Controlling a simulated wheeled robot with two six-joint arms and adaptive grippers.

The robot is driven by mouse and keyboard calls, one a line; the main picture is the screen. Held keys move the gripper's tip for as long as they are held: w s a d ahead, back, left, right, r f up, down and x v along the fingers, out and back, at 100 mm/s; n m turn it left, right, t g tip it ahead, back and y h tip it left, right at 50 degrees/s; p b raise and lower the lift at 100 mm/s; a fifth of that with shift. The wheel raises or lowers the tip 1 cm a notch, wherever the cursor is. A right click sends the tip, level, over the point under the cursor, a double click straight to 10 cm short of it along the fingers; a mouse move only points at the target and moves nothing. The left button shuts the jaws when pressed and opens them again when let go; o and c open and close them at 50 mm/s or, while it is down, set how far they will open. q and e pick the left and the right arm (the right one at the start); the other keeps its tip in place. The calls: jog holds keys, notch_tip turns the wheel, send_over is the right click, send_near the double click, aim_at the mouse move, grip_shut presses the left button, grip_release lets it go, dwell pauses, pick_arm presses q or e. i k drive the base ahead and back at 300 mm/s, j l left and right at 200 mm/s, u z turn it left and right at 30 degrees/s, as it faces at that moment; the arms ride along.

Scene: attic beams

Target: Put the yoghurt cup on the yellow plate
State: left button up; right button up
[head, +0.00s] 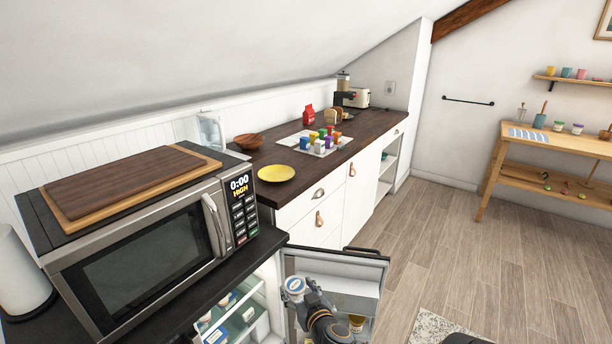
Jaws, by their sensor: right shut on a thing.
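The yoghurt cup (294,286), small and white with a blue-ringed top, is in my right gripper (304,291). The gripper is shut on it, in front of the open fridge door. The cup's lower part is hard to make out. The yellow plate (276,173) lies empty on the dark wooden counter, near its front edge, above and to the left of the cup in the picture. My left gripper is not in view.
The fridge door (362,271) stands open, with shelves of items inside the fridge (236,318). A microwave (150,245) with a wooden board on top is at left. Near the plate are a wooden bowl (248,141) and a tray (290,141) of several coloured items.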

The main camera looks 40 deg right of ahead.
aim_at(277, 175)
jog(key=z, duration=2.85)
jog(key=i+l+z, duration=0.2)
jog(key=i+z, duration=0.55)
jog(key=i+j+u, duration=0.15)
jog(key=i+u, duration=0.2)
jog(key=i, duration=0.15)
jog(key=i+u, duration=0.3)
jog(key=i, duration=0.2)
jog(key=i+u, duration=0.35)
jog(key=i, duration=0.15)
jog(key=i+l+u, duration=0.35)
jog(key=i, duration=0.15)
jog(key=i+l+u, duration=0.3)
jog(key=i, duration=0.15)
jog(key=i+j+u, duration=0.1)
jog(key=i+u, duration=0.25)
jog(key=i, duration=0.15)
jog(key=i+u, duration=0.35)
jog(key=i+l+u, duration=0.15)
jog(key=i+u, duration=0.15)
jog(key=i, duration=0.3)
jog(key=u, duration=2.8)
